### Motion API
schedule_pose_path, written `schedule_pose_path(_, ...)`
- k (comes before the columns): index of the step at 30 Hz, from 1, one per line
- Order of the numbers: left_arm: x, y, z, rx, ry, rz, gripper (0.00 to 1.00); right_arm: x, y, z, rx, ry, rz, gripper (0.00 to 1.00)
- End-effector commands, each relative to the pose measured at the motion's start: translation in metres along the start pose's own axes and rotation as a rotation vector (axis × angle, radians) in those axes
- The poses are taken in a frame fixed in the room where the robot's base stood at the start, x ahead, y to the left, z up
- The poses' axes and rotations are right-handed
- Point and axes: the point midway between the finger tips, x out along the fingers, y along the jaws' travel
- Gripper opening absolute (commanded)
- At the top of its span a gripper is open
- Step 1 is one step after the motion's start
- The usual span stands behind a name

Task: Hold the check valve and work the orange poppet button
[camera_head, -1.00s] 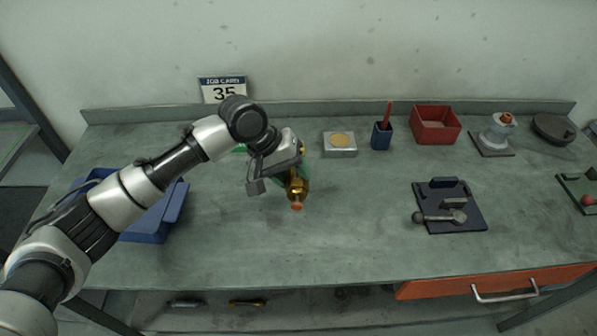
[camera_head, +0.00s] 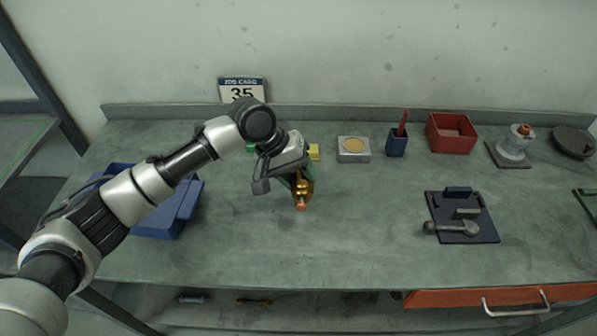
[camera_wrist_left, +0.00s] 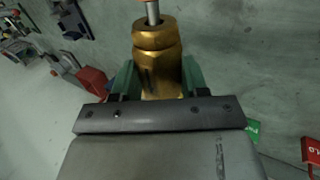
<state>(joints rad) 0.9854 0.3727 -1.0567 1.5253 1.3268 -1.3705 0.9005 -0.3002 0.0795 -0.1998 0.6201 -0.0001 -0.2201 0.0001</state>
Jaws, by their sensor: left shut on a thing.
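My left gripper (camera_head: 291,178) is shut on the brass check valve (camera_head: 304,188), above the middle-left of the bench. The valve points toward the front of the bench, with its orange poppet button (camera_head: 301,206) at the near end. In the left wrist view, the brass body (camera_wrist_left: 156,48) sits between the green finger pads of my left gripper (camera_wrist_left: 157,80). A bright stem (camera_wrist_left: 152,14) comes out of its end. The orange button is cut off at the top edge there. Nothing touches the button. My right gripper is not in view.
A blue tray (camera_head: 151,222) lies left under my arm. Behind stand a grey block with a yellow disc (camera_head: 353,149), a blue cup (camera_head: 397,144) and a red bin (camera_head: 451,133). A dark fixture board (camera_head: 472,233) lies right. The front-middle bench is clear.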

Motion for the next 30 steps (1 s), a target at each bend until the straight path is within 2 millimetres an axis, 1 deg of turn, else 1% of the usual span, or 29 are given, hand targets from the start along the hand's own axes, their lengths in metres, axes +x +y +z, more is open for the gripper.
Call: schedule_pose_path(30, 0.017, -0.009, 0.0, 0.002, 0.001, 0.002, 0.16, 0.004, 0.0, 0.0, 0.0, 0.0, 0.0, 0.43)
